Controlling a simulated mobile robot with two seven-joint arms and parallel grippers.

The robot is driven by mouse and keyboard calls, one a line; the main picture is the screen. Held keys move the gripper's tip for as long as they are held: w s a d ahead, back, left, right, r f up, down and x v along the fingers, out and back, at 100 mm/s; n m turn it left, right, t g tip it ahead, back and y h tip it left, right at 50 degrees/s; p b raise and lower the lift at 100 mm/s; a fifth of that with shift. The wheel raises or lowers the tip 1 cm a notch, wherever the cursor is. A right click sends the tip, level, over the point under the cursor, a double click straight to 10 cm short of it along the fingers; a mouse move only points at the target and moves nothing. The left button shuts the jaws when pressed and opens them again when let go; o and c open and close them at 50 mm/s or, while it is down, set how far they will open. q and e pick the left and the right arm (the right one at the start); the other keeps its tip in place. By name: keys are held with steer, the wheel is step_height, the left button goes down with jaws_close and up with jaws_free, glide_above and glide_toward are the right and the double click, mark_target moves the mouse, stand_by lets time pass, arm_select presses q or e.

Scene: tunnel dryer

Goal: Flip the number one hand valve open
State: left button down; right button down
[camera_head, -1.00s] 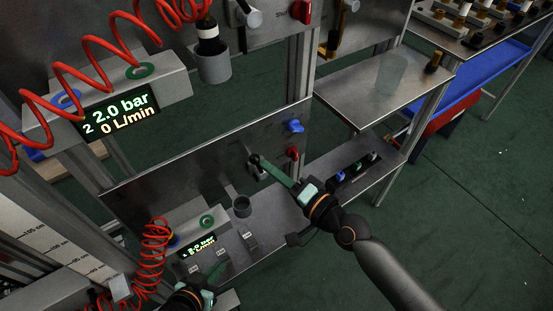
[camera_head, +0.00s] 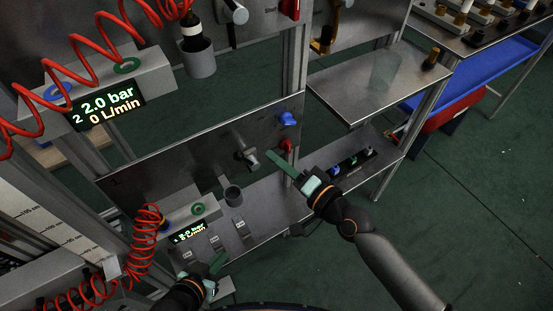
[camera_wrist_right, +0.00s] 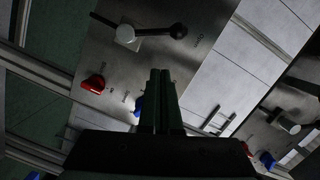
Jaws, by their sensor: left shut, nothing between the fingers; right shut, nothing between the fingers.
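A hand valve with a pale hub (camera_head: 251,164) and a black-knobbed lever (camera_head: 240,154) sits on the lower steel panel. Its lever points up and left in the head view. In the right wrist view the hub (camera_wrist_right: 125,34) is pale and round, and the lever ends in a black knob (camera_wrist_right: 178,31) to its right. I cannot read a number by it. My right gripper (camera_head: 272,156) is shut and empty, its green fingertips just right of the valve, apparently apart from it. My left gripper (camera_head: 219,262) is shut and empty, low by the bench's front.
A red knob (camera_head: 286,145) and a blue knob (camera_head: 287,118) are on the panel right of the valve. A grey cup (camera_head: 232,194) and a display (camera_head: 188,232) stand below left. A red coiled hose (camera_head: 147,225) hangs at left. A steel shelf (camera_head: 350,100) is at right.

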steer(key=v, duration=1)
steer(key=shift+b, duration=0.4)
steer(key=s+d+f+n+g+h+p, duration=0.2)
steer(key=s+d+f+n+h+p, duration=0.4)
steer(key=s+d+f+h, duration=0.4)
step_height(320, 180, down, 4)
steer(key=shift+s+d+f+g+p, duration=0.1)
steer(key=shift+s+d+g+p, duration=0.3)
steer(key=shift+d+p, duration=0.55)
steer(key=shift+d, duration=0.15)
